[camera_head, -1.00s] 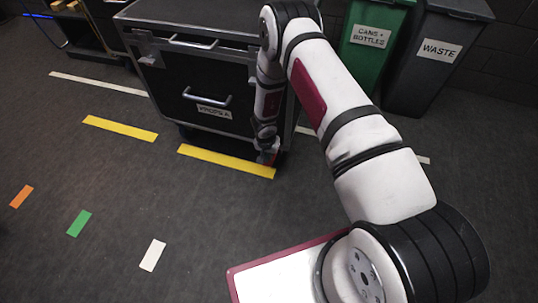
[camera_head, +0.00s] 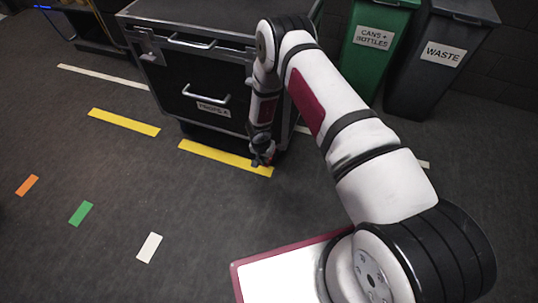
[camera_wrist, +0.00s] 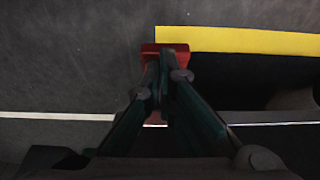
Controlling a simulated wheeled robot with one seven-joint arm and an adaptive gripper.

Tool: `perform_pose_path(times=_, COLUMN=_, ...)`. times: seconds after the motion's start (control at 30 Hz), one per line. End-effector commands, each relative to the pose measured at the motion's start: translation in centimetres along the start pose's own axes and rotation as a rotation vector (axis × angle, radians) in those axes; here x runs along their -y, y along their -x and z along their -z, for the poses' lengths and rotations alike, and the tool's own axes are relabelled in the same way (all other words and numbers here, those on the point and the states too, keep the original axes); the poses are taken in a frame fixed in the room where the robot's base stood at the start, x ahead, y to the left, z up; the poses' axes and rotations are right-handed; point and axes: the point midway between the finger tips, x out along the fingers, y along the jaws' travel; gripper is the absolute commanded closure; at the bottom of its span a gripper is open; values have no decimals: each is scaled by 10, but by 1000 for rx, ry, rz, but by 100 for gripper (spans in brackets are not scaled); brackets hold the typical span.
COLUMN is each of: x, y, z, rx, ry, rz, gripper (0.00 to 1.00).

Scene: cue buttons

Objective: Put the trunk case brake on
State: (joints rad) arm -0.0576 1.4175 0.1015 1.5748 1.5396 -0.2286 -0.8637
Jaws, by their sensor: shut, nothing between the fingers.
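The black trunk case (camera_head: 178,72) with metal edges, a handle and a name label stands on the floor at the upper middle of the head view. A red brake pedal (camera_wrist: 150,48) shows in the wrist view at the upper middle, near the end of the yellow floor strip. My gripper (camera_wrist: 168,72) is shut and empty, pointing down, its fingertips overlapping the pedal in that view. I cannot tell whether they touch it. In the head view my gripper (camera_head: 262,158) is low at the case's front right corner, and the pedal is mostly hidden there.
Yellow floor strips (camera_head: 215,156) lie in front of the case. A green bin (camera_head: 375,45) and a grey waste bin (camera_head: 430,75) stand to its right.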

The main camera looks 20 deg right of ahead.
Motion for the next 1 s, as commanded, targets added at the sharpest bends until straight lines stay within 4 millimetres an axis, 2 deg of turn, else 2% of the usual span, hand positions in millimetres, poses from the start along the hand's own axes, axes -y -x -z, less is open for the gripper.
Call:
perform_pose_path(times=0.2, x=5, y=-13, z=-10, rx=3, ry=0, rz=-1, gripper=100)
perform_pose_path(times=0.5, x=5, y=-27, z=-15, rx=1, ry=1, rz=-1, gripper=100)
perform_pose_path(times=1.0, x=5, y=-32, z=-15, rx=1, ry=0, rz=0, gripper=100)
